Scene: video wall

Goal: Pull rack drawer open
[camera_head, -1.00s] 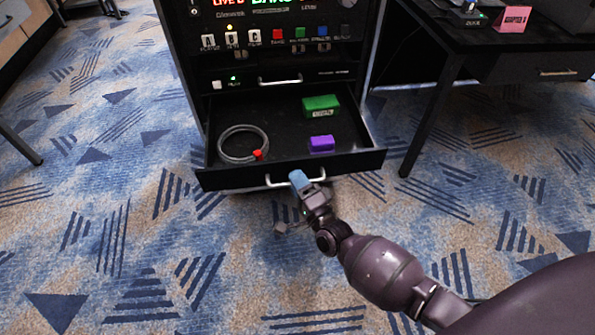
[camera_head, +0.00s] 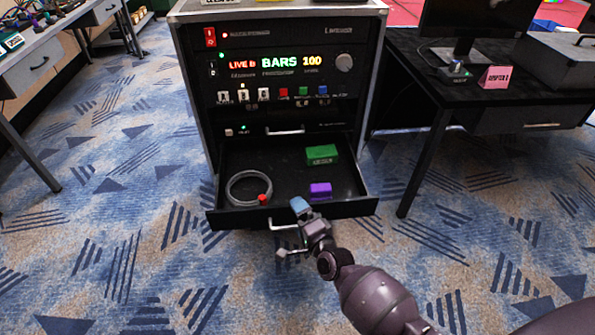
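The rack drawer (camera_head: 232,217) is pulled well out of the black equipment rack, its inside exposed. A pale bar handle (camera_head: 276,225) is on its front; the handle's right part is hidden behind my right gripper. Inside the drawer lie a coiled grey cable (camera_head: 232,191) with a red end, a green box (camera_head: 321,155) and a purple block (camera_head: 320,190). My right gripper (camera_head: 291,229) is at the drawer front by the handle, its blue-tipped finger and grey finger apart. I cannot tell whether it touches the handle. My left gripper is not in view.
The rack's lit panel (camera_head: 280,65) rises above the drawer. A black desk (camera_head: 480,97) with a monitor and a pink sign stands to the right. A grey desk (camera_head: 60,55) is at the upper left. The patterned carpet in front is clear.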

